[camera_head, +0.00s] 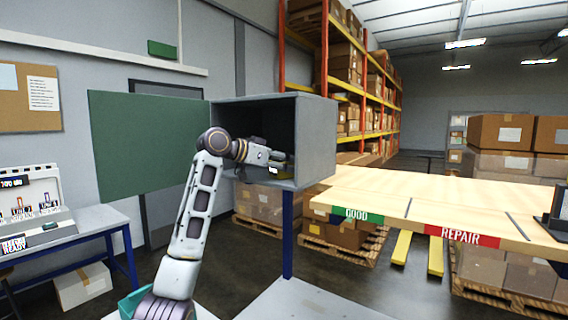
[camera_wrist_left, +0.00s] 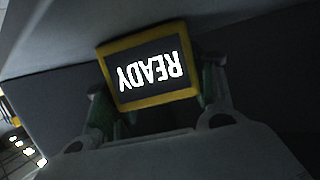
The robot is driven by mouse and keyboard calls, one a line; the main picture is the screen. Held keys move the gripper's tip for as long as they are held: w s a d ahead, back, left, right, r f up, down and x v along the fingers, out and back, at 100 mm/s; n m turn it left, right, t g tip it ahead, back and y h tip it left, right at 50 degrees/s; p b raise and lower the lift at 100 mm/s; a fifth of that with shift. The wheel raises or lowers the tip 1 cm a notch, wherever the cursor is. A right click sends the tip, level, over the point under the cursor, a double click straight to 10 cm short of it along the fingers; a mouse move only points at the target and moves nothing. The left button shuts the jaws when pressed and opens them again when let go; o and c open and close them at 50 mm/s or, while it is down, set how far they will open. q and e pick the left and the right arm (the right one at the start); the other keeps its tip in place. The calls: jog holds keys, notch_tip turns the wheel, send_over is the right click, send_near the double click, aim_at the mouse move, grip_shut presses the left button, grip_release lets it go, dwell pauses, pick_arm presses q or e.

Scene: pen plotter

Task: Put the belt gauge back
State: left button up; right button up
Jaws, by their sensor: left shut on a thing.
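The belt gauge (camera_wrist_left: 152,68) has a yellow frame and a dark screen that reads READY, upside down in the left wrist view. My left gripper (camera_head: 268,158) reaches into the open grey cabinet (camera_head: 316,140) and is shut on the gauge, with a finger on each side of it. I cannot tell whether the gauge touches the cabinet floor. My right gripper is not in view.
The green cabinet door (camera_head: 145,142) stands open to the left. A workbench (camera_head: 435,200) with GOOD and REPAIR labels is right of the cabinet. A blue-legged table (camera_head: 95,222) with a device stands at the left. Pallets of boxes are behind.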

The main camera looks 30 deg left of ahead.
pick_arm(q)
jog(key=o, duration=1)
jog(key=shift+f, duration=0.1)
jog(key=shift+o, duration=1.1)
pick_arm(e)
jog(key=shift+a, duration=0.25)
pick_arm(q)
jog(key=shift+s+r, duration=0.1)
jog(key=shift+r, duration=0.1)
jog(key=b+v, duration=0.2)
jog(key=v, duration=1)
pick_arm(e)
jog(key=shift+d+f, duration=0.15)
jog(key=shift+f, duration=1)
pick_arm(q)
jog(key=shift+f, duration=0.1)
